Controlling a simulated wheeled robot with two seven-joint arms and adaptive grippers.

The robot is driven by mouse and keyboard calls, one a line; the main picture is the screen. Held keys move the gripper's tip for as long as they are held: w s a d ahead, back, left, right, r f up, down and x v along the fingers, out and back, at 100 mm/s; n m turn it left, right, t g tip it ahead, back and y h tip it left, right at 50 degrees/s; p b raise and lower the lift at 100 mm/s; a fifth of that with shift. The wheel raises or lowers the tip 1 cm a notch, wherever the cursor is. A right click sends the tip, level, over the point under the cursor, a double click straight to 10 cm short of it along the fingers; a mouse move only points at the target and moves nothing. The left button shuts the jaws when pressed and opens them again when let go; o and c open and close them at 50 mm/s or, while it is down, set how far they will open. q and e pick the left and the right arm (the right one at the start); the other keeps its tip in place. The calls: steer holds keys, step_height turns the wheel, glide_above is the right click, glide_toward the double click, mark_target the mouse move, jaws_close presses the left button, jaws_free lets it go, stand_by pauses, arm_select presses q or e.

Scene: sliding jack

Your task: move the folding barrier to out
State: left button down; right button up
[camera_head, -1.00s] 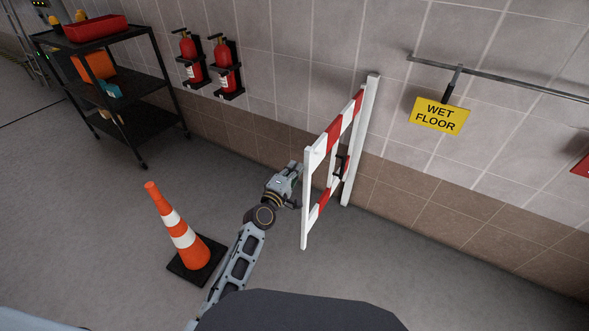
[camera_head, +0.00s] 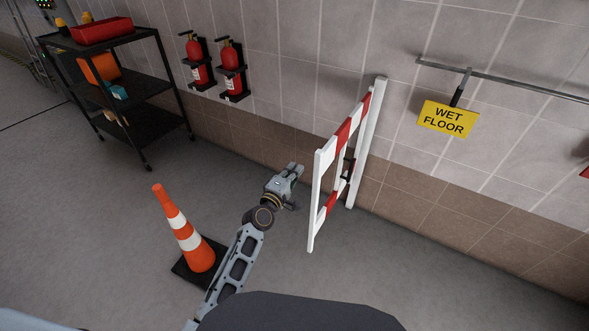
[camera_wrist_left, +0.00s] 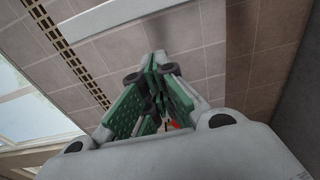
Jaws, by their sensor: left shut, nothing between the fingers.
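The folding barrier (camera_head: 318,200) is a red and white striped frame. It juts from a white post (camera_head: 369,140) at the tiled wall toward me. A dark handle (camera_head: 347,168) shows on its inner part. My left gripper (camera_head: 297,168) is shut and empty, just left of the barrier's free end, with a small gap of floor showing between them. In the left wrist view its green-padded fingers (camera_wrist_left: 152,98) are together, and a pale bar crosses above them; I cannot tell what it is. My right gripper is not in view.
An orange cone (camera_head: 186,235) stands on the floor left of my left forearm. A black shelf cart (camera_head: 140,120) and two fire extinguishers (camera_head: 197,62) are at the back left. A yellow wet floor sign (camera_head: 447,118) hangs from a wall rail. Floor right of the barrier is clear.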

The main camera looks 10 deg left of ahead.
arm_select(q)
steer(key=s, duration=0.8)
steer(key=shift+s+a, duration=0.35)
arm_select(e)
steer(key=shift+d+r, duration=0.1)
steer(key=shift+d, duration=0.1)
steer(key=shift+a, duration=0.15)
